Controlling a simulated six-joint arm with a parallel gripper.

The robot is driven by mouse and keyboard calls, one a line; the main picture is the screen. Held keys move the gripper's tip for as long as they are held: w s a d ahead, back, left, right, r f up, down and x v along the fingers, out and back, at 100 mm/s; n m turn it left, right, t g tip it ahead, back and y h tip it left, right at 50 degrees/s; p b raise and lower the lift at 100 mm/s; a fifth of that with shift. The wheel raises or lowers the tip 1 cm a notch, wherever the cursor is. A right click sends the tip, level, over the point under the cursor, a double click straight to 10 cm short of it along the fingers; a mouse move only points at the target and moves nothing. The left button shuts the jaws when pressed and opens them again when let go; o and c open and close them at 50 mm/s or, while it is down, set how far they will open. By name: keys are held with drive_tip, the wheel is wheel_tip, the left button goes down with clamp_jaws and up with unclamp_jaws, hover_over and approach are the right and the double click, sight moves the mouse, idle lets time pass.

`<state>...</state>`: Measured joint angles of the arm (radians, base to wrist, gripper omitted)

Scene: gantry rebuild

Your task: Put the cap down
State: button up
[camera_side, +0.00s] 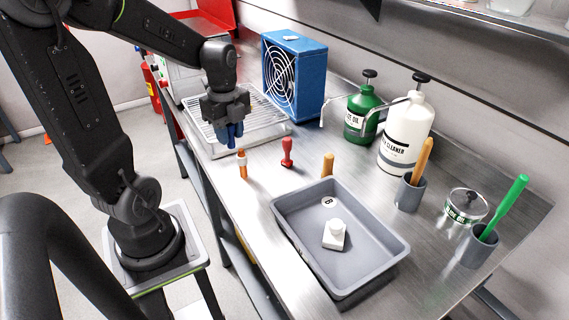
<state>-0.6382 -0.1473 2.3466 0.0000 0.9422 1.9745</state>
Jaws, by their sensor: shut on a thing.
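My gripper (238,146) points down above the steel bench, near its front edge. Its blue fingers are shut on the upper end of a small upright orange-and-white piece (243,168). The piece is small here, so I cannot tell whether it is the cap alone or a cap on a body, or whether its lower end touches the bench. A white block with a rounded top (334,236) lies in the grey tray (284,222); I cannot tell if it is a cap.
A red stamp-like handle (287,153) stands right of my gripper. A slotted metal tray (213,147) and a blue fan (294,78) are behind. Green (361,113) and white (405,130) pump bottles and grey cups (410,193) stand right. Some bare bench lies between.

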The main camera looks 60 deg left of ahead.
wheel_tip(320, 180, up, 6)
drive_tip(key=shift+a+f, duration=0.1)
drive_tip(key=shift+a, duration=0.05)
drive_tip(key=w+d+r+m, duration=0.1)
drive_tip(key=w+d+m, duration=0.7)
drive_tip(key=w+d, duration=1.05)
drive_tip(key=w+d+f+m, duration=0.1)
drive_tip(key=w+d+m, duration=0.25)
drive_tip(key=d, duration=0.75)
drive_tip(key=d+f, duration=1.2)
drive_tip(key=shift+w+d+f, duration=0.1)
drive_tip(key=shift+w+f, duration=0.15)
drive_tip(key=shift+f, duration=1.9)
drive_tip(key=shift+f, duration=0.15)
